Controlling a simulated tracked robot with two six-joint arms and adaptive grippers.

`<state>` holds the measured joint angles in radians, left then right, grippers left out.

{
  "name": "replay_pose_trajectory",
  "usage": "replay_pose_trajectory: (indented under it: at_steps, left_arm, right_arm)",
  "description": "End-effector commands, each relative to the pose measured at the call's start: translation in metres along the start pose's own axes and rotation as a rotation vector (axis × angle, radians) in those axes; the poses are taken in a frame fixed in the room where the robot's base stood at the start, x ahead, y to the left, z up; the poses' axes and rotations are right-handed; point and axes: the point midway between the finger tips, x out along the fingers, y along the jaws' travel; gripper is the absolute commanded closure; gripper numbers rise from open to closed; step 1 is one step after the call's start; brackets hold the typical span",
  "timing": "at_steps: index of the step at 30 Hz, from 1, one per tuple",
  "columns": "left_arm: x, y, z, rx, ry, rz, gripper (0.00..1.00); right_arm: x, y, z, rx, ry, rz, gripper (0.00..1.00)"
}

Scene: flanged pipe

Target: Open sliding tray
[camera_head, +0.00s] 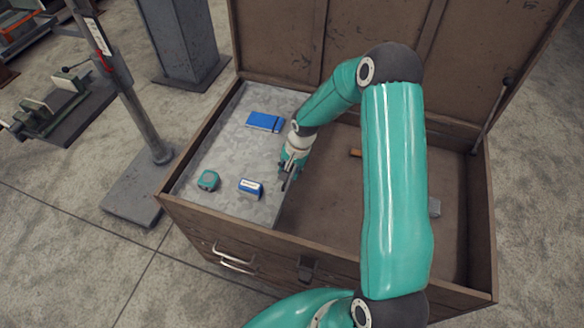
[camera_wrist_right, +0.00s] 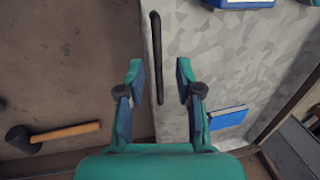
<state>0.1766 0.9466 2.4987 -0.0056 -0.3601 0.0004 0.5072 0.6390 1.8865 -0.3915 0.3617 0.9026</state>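The sliding tray (camera_head: 225,145) is a grey mottled panel in the left part of an open wooden chest. In the right wrist view the tray (camera_wrist_right: 225,60) has a long dark handle (camera_wrist_right: 156,58) along its edge. My right gripper (camera_head: 287,176) is over the tray's right edge. In the right wrist view my right gripper (camera_wrist_right: 160,72) is open, with its fingers spread on either side of the handle's line. I cannot tell how far the handle is from the fingers, and nothing is gripped. My left gripper is not in view.
On the tray are a blue notebook (camera_head: 264,121), a teal tape measure (camera_head: 208,180) and a blue-white box (camera_head: 250,188). A wooden-handled mallet (camera_wrist_right: 65,132) lies on the chest floor. The raised lid (camera_head: 285,45) stands behind. A metal post (camera_head: 140,115) stands left.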

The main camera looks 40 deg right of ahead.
Motion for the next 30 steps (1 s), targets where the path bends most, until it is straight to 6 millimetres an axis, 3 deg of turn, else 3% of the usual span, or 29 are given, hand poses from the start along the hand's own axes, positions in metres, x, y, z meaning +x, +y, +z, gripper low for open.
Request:
replay_pose_trajectory:
  at_steps: [6, 14, 17, 21, 30]
  left_arm:
    - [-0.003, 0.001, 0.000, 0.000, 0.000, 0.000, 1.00]
    - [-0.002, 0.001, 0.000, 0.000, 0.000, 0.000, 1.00]
    - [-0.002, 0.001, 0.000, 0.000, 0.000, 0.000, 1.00]
    - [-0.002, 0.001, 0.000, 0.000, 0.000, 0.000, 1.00]
    - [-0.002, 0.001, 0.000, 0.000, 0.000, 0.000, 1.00]
  right_arm:
    - [0.016, 0.000, 0.000, 0.000, -0.001, 0.000, 0.65]
    - [0.017, 0.000, 0.000, 0.000, 0.000, 0.000, 0.65]
    - [0.017, 0.000, 0.000, 0.000, 0.000, 0.000, 0.76]
    - [0.017, 0.000, 0.000, 0.000, 0.000, 0.000, 1.00]
    - [0.016, -0.001, 0.000, 0.001, 0.002, -0.003, 1.00]
